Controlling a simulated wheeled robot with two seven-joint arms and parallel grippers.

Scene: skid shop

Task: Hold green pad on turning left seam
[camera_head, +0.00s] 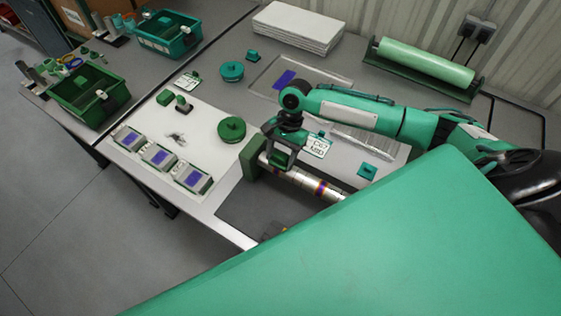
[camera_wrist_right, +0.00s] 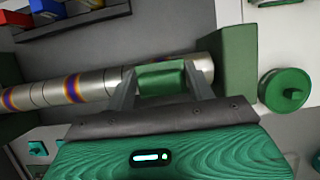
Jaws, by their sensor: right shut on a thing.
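My right gripper (camera_head: 279,156) is over the left end of a metal pipe (camera_head: 300,178). In the right wrist view its two fingers (camera_wrist_right: 160,80) are shut on the green pad (camera_wrist_right: 160,78). The pad lies against the pipe (camera_wrist_right: 110,88) or just in front of it; exact contact is hard to tell. It is close to the green end block (camera_wrist_right: 237,62). Purple-and-orange tinted seams (camera_wrist_right: 73,88) show farther along the pipe. Whether the pipe turns cannot be told from one moment. My left gripper is not in view.
A green round knobbed piece (camera_head: 232,129) lies on a white board left of the pipe, near several grey-and-blue boxes (camera_head: 158,156). A green roll (camera_head: 426,62) and white sheets (camera_head: 297,25) stand at the back. Green bins (camera_head: 90,96) are at far left.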

